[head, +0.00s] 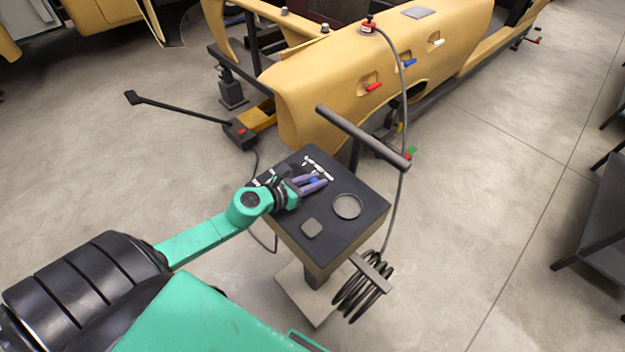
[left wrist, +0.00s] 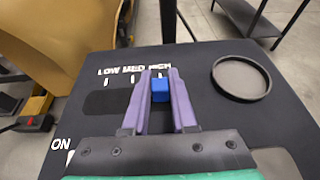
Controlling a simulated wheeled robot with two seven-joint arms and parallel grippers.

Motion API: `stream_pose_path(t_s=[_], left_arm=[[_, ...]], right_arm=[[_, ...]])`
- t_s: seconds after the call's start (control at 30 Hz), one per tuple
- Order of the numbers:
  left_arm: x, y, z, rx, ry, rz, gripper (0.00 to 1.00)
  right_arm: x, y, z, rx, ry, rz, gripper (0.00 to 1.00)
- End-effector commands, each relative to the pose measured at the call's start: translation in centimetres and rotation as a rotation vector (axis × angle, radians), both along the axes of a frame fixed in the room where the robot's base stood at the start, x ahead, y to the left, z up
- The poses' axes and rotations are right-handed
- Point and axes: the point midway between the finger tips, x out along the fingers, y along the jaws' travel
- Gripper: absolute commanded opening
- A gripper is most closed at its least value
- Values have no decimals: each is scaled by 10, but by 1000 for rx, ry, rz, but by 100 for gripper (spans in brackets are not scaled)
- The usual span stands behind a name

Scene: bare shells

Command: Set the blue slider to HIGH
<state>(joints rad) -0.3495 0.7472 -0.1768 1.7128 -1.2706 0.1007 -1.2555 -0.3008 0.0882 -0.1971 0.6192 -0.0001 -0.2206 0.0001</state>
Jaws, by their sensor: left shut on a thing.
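The blue slider (left wrist: 160,90) stands on the dark top of a control stand (head: 358,238). My left gripper (left wrist: 161,84) has its two purple fingers on either side of the slider and is shut on it. In the left wrist view the slider lines up below the HIGH label (left wrist: 158,67), which the fingers partly cover. The LOW (left wrist: 109,72) and MED labels lie to its left. In the head view my left gripper (head: 316,183) reaches over the panel from the left, and only a little blue shows between its fingers. My right gripper is not in view.
A round shallow dish (head: 347,206) and a square pad (head: 312,228) are on the panel. A dark bar (head: 362,136) rises behind it. A coiled cable (head: 364,292) hangs at its front right. A yellow car shell (head: 330,75) stands behind.

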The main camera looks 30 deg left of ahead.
Motion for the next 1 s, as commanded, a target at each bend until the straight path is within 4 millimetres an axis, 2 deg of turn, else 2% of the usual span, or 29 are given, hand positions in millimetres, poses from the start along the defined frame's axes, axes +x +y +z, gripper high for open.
stream_pose_path(t_s=[0.03,0.07,0.1,0.13,0.43,0.57,1.0], left_arm=[[-2,-1,-4,-2,10,-2,0],[-2,-1,-4,-2,10,-2,33],[-2,0,-4,-2,10,-1,48],[-2,0,-4,-1,10,0,55],[-1,2,-3,2,7,5,55],[-7,5,-2,3,7,6,55],[-66,23,21,-3,11,7,55]], right_arm=[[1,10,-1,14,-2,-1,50],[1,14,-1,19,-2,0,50],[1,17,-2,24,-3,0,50],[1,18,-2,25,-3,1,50],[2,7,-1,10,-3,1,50],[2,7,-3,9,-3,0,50],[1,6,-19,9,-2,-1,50]])
